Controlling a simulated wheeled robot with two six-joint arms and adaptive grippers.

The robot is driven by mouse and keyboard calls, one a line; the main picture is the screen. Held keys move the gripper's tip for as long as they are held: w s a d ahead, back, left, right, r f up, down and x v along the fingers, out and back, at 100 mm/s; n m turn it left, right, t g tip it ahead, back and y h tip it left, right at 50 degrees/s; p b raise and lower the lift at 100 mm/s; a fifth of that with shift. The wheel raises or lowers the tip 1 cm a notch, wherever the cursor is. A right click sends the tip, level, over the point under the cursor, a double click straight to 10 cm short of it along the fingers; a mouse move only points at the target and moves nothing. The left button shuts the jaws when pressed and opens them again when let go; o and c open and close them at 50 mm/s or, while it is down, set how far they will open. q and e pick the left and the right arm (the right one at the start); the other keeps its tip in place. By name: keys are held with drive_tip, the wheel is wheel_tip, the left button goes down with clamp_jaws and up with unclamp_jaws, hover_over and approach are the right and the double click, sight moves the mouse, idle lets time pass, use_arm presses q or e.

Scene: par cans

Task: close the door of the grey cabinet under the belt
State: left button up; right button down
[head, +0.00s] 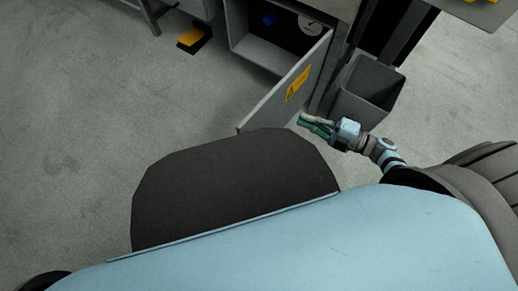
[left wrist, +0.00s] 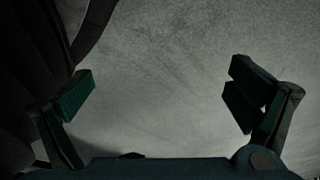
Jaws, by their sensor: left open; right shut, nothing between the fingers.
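The grey cabinet (head: 262,52) stands at the top middle of the head view, with its front open. Its door (head: 265,108) is swung wide open toward me, hinged on the right side, and carries a yellow warning label (head: 298,83). My right gripper (head: 302,119) is shut and empty. It is close to the right of the door, on the side with the label; I cannot tell whether it touches. My left gripper (left wrist: 158,95) shows only in the left wrist view, open and empty above bare floor.
A grey bin (head: 366,92) stands right of the door, close to my right gripper. Inside the cabinet are a blue thing (head: 269,19) and a pale round thing (head: 310,25). A yellow and black block (head: 194,38) lies on the floor. The floor left of the door is clear.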

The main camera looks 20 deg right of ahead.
drive_tip(key=s+a+f+n+g+y+b, duration=0.1)
drive_tip(key=s+a+n+g+y+b, duration=0.2)
drive_tip(key=s+n+g, duration=0.5)
drive_tip(key=n+y, duration=0.1)
drive_tip(key=n, duration=0.1)
approach(241, 138)
drive_tip(key=s+a, duration=0.2)
use_arm(q)
drive_tip(key=w, duration=0.2)
drive_tip(key=w+d+b, duration=0.1)
drive_tip(key=shift+w+f, duration=0.3)
drive_tip(key=shift+w, duration=0.1)
use_arm(e)
drive_tip(key=shift+g, duration=0.3)
drive_tip(key=w+a, duration=0.2)
drive_tip(key=w, duration=0.1)
drive_tip(key=shift+a+f, duration=0.15)
drive_tip(key=shift+a, duration=0.15)
